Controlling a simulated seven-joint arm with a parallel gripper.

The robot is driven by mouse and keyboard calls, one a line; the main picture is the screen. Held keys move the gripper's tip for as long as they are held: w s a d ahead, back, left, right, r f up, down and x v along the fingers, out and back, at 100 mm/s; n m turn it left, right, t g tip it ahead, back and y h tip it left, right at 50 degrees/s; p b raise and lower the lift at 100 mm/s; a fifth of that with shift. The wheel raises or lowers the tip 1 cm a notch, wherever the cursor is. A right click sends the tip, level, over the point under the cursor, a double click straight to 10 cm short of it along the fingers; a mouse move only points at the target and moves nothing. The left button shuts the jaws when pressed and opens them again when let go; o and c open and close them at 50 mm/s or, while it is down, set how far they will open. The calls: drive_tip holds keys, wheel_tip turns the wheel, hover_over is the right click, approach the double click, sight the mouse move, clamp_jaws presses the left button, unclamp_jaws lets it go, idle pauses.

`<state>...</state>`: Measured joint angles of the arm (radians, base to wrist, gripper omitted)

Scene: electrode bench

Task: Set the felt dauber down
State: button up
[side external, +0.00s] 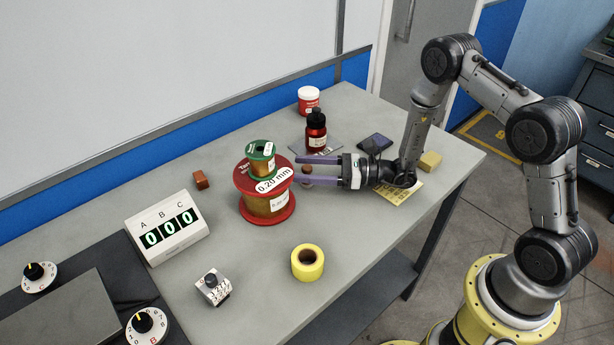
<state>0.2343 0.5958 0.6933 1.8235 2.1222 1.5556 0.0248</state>
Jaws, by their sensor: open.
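My gripper (303,171) reaches in from the right, low over the grey bench, with its two purple fingers spread apart. A small reddish-brown piece (307,169), which looks like the felt dauber, stands between the fingertips. The fingers look clear of it on both sides. Its lower part is partly hidden by the near finger, so I cannot tell fully how it rests on the bench.
A large red-rimmed wire spool (283,209) with a green spool (261,163) on top stands just left of my fingertips. A dark red bottle (316,135) stands just behind them. A yellow tape roll (308,263) lies in front.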

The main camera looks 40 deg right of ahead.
clamp_jaws()
idle(0.3)
